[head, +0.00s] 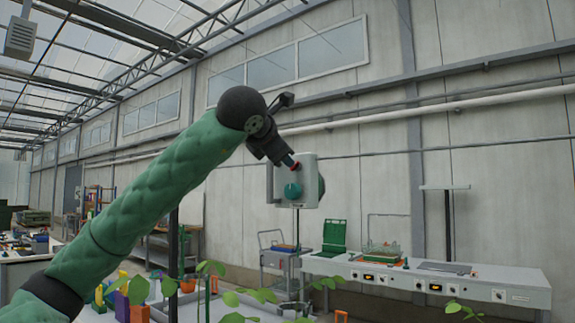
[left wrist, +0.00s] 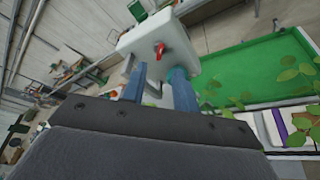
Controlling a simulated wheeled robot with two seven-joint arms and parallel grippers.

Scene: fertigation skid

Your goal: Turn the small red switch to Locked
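The small red switch (head: 296,166) sits near the top of a pale grey box (head: 310,170) on a thin post. It shows clearly as a red handle in the left wrist view (left wrist: 160,49), on the white box face (left wrist: 135,41). A larger teal knob (head: 293,190) is below it on the same face. My left gripper (head: 290,161) is at the box, close to the switch. In the left wrist view its blue fingers (left wrist: 158,78) are apart with nothing between them, and the switch shows just beyond the tips. Whether they touch the box I cannot tell. My right gripper is not in view.
A long grey bench (head: 440,278) with switches, a green case (head: 333,238) and a tray stands at the right. A grey cart (head: 280,258) is behind the post. Green plants (head: 240,297) are low in front. Open air surrounds the box.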

